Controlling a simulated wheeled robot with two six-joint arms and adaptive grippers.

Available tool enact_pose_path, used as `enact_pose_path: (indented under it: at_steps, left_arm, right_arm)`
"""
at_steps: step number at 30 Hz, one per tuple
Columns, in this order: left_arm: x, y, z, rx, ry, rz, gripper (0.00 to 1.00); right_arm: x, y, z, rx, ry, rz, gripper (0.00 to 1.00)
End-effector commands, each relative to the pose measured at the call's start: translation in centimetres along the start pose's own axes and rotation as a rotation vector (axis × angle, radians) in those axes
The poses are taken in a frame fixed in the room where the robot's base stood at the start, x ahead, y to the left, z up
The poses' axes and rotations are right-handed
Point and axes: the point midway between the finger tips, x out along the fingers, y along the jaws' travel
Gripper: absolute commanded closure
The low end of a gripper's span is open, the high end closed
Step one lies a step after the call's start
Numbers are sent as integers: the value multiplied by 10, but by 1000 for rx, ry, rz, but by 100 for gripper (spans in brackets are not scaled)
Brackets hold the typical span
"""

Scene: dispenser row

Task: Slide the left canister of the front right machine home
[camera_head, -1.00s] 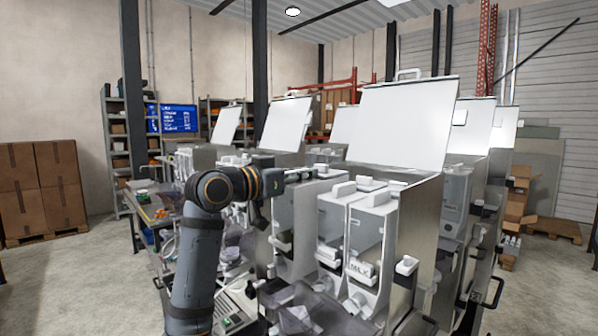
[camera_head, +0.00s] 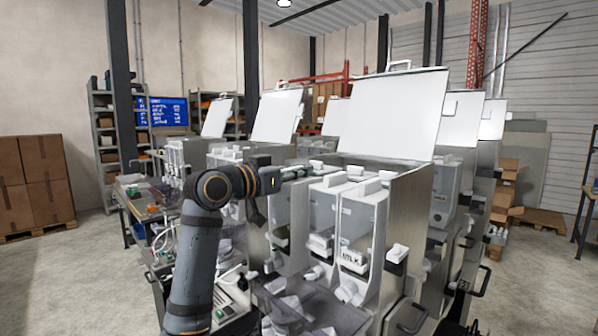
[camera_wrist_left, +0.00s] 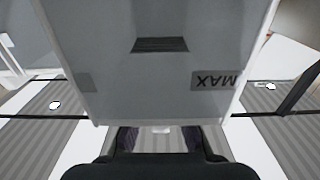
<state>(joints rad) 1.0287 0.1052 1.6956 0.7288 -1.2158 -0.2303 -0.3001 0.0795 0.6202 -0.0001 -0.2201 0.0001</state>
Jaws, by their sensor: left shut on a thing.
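The front right machine (camera_head: 408,215) has its white lid (camera_head: 390,115) raised over a row of pale canisters. The left canister fills the middle of the left wrist view (camera_wrist_left: 150,60), with a MAX mark and a dark slot on its face. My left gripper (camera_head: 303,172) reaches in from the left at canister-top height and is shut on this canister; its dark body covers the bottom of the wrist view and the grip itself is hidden. In the head view the arm partly hides the canister. Right of it stands a canister labelled MILK (camera_head: 362,225). My right gripper is out of view.
A second machine with a raised lid (camera_head: 278,118) stands behind on the left, and more stand behind on the right. Clear trays (camera_head: 300,305) and white spouts jut out at the front. In the wrist view, ribbed grey surfaces (camera_wrist_left: 40,115) lie on both sides of the canister.

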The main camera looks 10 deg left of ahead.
Motion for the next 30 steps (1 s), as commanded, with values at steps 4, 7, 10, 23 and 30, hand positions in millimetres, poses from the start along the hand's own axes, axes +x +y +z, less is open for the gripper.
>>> enact_pose_path:
  at_steps: [4, 7, 10, 23, 30]
  left_arm:
    - [-1, 0, 8, 1, 3, 0, 100]
    - [-1, 0, 7, 1, 4, 0, 100]
    - [-1, 0, 7, 1, 3, 0, 100]
    - [0, 0, 10, -1, -4, 0, 62]
    - [-24, -2, 10, 4, -3, -4, 62]
  right_arm:
    - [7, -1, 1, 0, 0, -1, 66]
    - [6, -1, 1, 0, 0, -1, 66]
    - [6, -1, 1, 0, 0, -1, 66]
    - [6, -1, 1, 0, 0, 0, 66]
    - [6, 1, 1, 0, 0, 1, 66]
